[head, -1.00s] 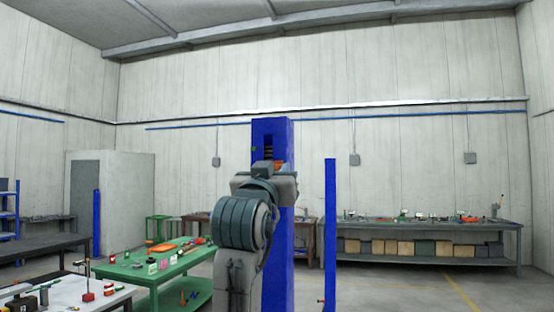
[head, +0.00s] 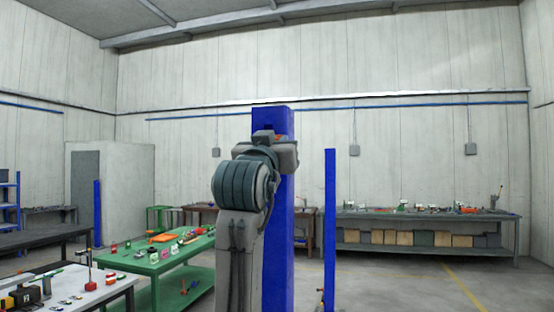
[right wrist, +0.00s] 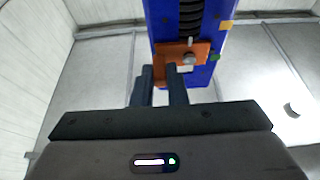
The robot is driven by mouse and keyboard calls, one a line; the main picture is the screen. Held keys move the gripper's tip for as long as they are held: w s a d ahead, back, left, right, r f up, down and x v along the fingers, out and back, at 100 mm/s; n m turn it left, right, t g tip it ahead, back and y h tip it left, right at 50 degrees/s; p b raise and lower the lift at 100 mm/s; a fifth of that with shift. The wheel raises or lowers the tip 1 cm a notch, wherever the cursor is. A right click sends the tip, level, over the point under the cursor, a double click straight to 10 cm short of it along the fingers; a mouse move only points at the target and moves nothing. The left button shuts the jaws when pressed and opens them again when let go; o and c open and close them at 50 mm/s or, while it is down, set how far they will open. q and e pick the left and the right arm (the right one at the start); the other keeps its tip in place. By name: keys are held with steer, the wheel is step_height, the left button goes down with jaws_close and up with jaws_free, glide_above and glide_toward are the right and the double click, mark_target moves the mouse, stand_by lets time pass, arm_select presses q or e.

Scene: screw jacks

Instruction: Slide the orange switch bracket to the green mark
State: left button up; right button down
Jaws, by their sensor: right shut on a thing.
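The orange switch bracket (right wrist: 176,52) sits across the front of the blue column (right wrist: 165,15) in the right wrist view. A small green mark (right wrist: 215,57) is on the column's edge, just right of the bracket and about level with it. My right gripper (right wrist: 162,72) is shut on the bracket, and its dark fingers cover part of it. In the head view, a bit of the orange bracket (head: 281,137) shows near the top of the column (head: 287,116), beside my right gripper (head: 264,136). The green mark is hidden there. My left gripper is not in view.
A yellow-orange block (right wrist: 227,25) sits on the column's edge near the black ribbed screw cover (right wrist: 190,15). A thinner blue post (head: 330,230) stands right of the column. A green table (head: 150,266) with small parts is at left, and a long bench (head: 430,249) is behind.

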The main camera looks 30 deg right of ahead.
steer(key=shift+r, duration=0.7)
steer(key=c, duration=1.7)
jaws_free()
